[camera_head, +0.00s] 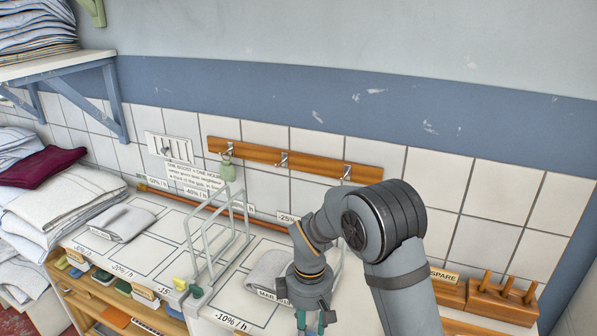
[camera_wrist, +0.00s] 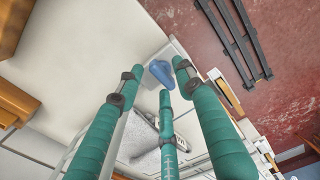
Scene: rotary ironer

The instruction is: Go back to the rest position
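My gripper (camera_head: 311,322) hangs at the bottom of the head view, in front of a folded grey cloth (camera_head: 268,272) on the white counter. Its fingertips are cut off by the picture's lower edge. In the wrist view my gripper (camera_wrist: 160,82) shows teal wrapped fingers spread apart, with no object visibly gripped. A small blue object (camera_wrist: 158,70) appears beyond the fingertips; I cannot tell how far away it is. My arm bends down from the right side of the head view.
A wire rack (camera_head: 215,235) stands upright left of my gripper. A wooden hook rail (camera_head: 290,160) is on the tiled wall. A wooden peg block (camera_head: 500,300) is at right. Folded linens (camera_head: 60,205) are stacked at left. A dark slatted object (camera_wrist: 235,40) lies over the red floor (camera_wrist: 285,70).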

